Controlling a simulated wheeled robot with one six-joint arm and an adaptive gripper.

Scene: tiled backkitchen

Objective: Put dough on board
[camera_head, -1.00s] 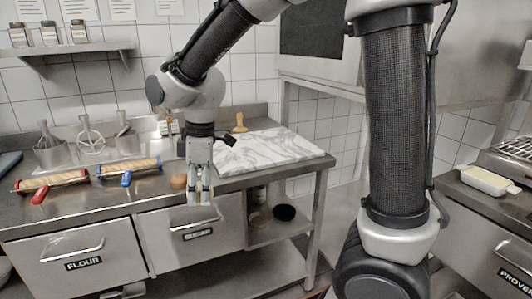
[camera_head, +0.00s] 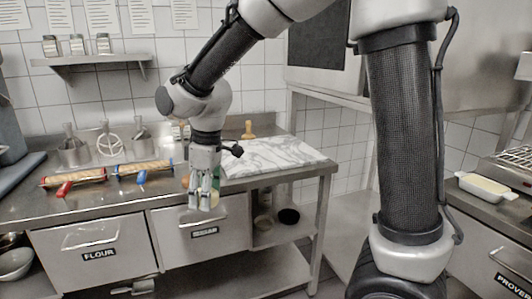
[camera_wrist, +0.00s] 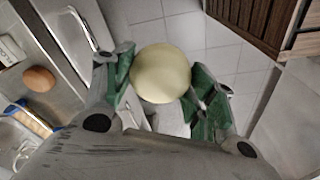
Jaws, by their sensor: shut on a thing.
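The dough, a pale yellow ball (camera_wrist: 160,73), sits between the green-padded fingers of my gripper (camera_wrist: 162,92) in the wrist view. My gripper is shut on it, above the floor. In the head view my gripper (camera_head: 204,197) hangs pointing down in front of the counter's front edge, and the dough cannot be made out clearly there. The white marble board (camera_head: 275,155) with grey veins lies flat on the right end of the counter, behind and to the right of my gripper. Its visible top looks mostly clear.
Two rolling pins (camera_head: 75,178) (camera_head: 143,167) lie on the steel counter (camera_head: 100,205), with utensils in containers (camera_head: 108,150) behind. A brown egg-like thing (camera_wrist: 39,79) sits on the counter. A wooden-handled tool (camera_head: 249,130) stands behind the board. A butter-like block in a dish (camera_head: 487,184) is far right.

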